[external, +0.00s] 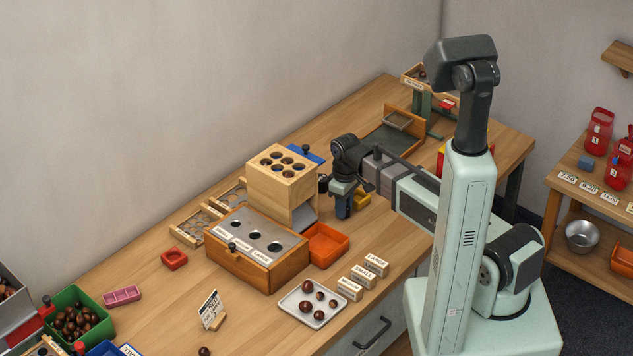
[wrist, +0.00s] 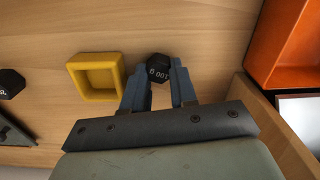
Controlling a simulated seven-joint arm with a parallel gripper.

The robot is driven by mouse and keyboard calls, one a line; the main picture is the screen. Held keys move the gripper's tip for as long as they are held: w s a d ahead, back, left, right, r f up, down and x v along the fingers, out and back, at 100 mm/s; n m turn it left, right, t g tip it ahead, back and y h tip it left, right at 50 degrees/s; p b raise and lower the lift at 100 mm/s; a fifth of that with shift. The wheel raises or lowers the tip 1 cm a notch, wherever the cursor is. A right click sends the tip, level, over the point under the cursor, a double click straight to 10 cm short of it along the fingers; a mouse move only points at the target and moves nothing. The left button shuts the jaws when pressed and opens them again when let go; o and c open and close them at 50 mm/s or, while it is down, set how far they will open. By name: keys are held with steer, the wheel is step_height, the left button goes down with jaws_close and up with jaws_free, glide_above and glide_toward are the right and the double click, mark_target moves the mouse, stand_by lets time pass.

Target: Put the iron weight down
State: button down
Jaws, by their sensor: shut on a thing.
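The iron weight (wrist: 158,67) is a small black piece with white lettering that looks like "100 g". It sits between the fingertips of my gripper (wrist: 159,82) in the wrist view. My gripper is shut on it, with a blue finger on each side. In the external view my gripper (external: 343,208) points down low over the table, right of the wooden block with holes; the weight is hidden there. I cannot tell whether the weight touches the table.
A yellow square tray (wrist: 68,64) lies just left of my gripper in the wrist view, and another black weight (wrist: 10,83) lies farther left. An orange tray (external: 327,243) is nearby, beside the wooden sorting box (external: 254,272). Bare tabletop (wrist: 205,35) shows around the weight.

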steer(key=shift+f, duration=0.15)
steer(key=c, duration=0.9)
jaws_free()
step_height(320, 180, up, 12)
steer(key=shift+o, duration=0.5)
